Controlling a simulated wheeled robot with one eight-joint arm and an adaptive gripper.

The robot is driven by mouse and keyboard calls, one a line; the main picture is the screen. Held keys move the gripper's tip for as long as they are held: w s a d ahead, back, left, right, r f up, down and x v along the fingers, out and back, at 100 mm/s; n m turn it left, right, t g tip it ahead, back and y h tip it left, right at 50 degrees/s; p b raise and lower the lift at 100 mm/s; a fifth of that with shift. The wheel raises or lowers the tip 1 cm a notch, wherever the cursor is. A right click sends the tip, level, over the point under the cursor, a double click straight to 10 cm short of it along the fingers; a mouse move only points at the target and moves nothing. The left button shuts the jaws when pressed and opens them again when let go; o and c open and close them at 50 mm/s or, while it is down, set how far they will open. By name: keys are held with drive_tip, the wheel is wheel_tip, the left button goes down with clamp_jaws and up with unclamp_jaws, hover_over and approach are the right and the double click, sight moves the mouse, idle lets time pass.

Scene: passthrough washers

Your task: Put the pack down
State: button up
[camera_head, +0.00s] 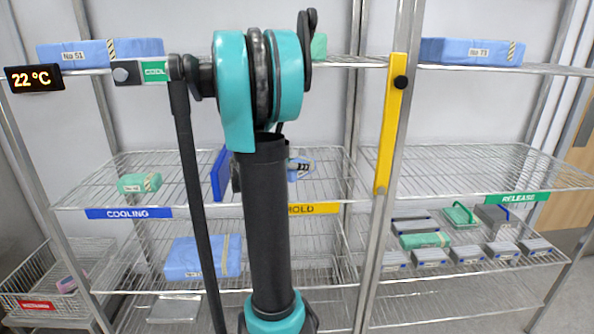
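My arm stands in the middle of the view and hides much of the centre shelf. A small dark part, likely of my gripper (236,178), shows behind it; its fingers are hidden. A small blue pack with striped tape (301,168) shows partly to the right of my arm, above the HOLD label (313,208). I cannot tell whether it is held or rests on the shelf. A green pack (139,183) lies on the middle shelf above the COOLING label (128,213). A larger blue pack (203,257) lies on the shelf below.
The middle shelf above the RELEASE label (517,198) is bare. Below it are a green pack (425,240) and several grey containers. Blue packs lie top left (85,53) and top right (471,51). A blue divider (218,174) and yellow upright bar (391,125) stand near my arm.

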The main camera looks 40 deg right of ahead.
drive_tip(key=shift+f, duration=1.15)
drive_tip(key=o, duration=1.4)
drive_tip(key=shift+c, duration=0.2)
drive_tip(key=v, duration=1.2)
drive_tip(key=shift+a, duration=0.1)
